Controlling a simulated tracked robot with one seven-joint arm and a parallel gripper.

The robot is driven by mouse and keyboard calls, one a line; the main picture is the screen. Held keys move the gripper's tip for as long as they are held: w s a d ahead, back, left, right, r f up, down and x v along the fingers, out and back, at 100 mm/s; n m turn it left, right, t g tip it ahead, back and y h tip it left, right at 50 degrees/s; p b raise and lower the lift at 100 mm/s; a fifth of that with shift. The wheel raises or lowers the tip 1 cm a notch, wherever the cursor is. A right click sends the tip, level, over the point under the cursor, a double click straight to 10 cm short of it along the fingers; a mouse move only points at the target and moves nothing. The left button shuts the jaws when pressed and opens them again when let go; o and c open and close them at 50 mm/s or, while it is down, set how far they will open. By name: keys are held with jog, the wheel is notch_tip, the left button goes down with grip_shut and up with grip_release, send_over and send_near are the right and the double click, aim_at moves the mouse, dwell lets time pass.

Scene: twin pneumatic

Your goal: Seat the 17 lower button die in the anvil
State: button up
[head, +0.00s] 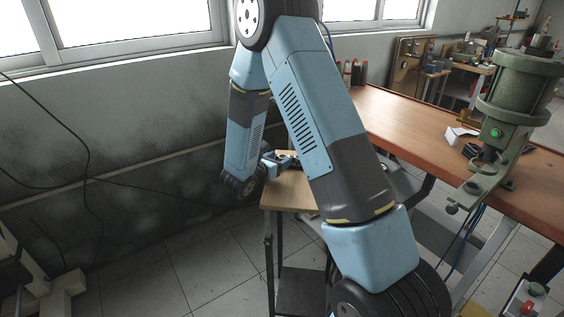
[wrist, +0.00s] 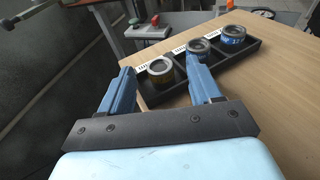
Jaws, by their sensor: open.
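In the wrist view, three short round dies stand in a black tray (wrist: 178,88) with compartments. White labels stand by the compartments, too small to read. In the head view my gripper (head: 281,160) is above a small wooden table, partly behind my arm. The green press (head: 517,90) stands at right; its lower arm (head: 470,192) probably carries the anvil.
The small wooden table (head: 283,193) has clear top to the right of the tray in the wrist view. A long brown bench (head: 400,118) runs behind, with a white box (head: 459,136) near the press. A control box with buttons (head: 530,297) is at lower right.

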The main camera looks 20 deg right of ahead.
jog(key=shift+w+d+f, duration=0.1)
jog(key=shift+w+d, duration=0.2)
jog(key=shift+d, duration=0.05)
jog(key=shift+c, duration=0.3)
grip_shut()
